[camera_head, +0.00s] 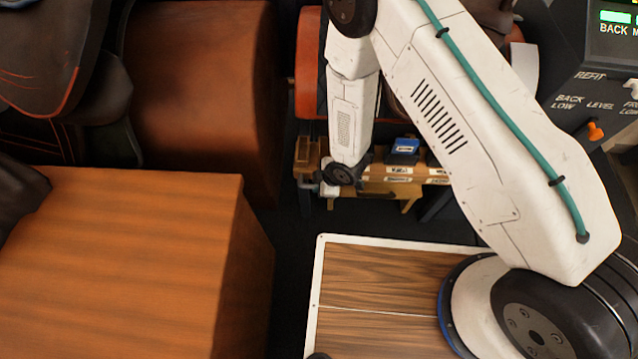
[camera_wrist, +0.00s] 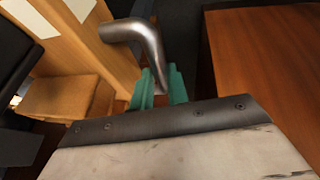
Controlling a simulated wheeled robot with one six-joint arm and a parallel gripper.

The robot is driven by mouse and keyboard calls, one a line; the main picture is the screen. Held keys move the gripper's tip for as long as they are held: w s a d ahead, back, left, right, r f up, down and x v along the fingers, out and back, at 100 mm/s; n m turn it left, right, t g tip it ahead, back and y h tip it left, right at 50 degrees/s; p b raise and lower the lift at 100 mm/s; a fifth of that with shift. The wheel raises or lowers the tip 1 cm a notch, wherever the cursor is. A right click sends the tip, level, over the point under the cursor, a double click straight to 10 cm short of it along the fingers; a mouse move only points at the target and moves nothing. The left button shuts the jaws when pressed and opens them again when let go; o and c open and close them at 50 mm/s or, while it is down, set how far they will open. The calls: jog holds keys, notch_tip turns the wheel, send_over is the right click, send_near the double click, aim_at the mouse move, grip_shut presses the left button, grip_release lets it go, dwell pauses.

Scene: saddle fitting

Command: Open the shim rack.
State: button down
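The shim rack (camera_head: 378,188) is a low wooden unit with white labels, beyond the wood-topped platform in the head view. My gripper (camera_head: 327,189) is at its left end, mostly hidden by my wrist. In the wrist view the wooden side of the rack (camera_wrist: 92,50) is at upper left. A bent metal handle (camera_wrist: 138,32) comes out of it and turns down. The teal fingers of my gripper (camera_wrist: 162,88) lie on both sides of the handle's free end and appear closed on it. The handle's tip is hidden between the fingers.
A blue item (camera_head: 404,147) sits on the rack. A large orange-brown block (camera_head: 120,260) stands at left, with a rounded brown one (camera_head: 200,85) behind. A control panel (camera_head: 590,90) is at upper right. Dark floor shows between the block and the platform (camera_head: 365,275).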

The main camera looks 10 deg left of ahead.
jog(key=s, duration=1.2)
jog(key=shift+s+d, duration=0.25)
jog(key=shift+d, duration=0.05)
jog(key=c, duration=1.4)
grip_release()
jog(key=shift+o, duration=0.2)
jog(key=v, duration=0.8)
jog(key=shift+d+f, duration=0.1)
jog(key=shift+f, duration=0.05)
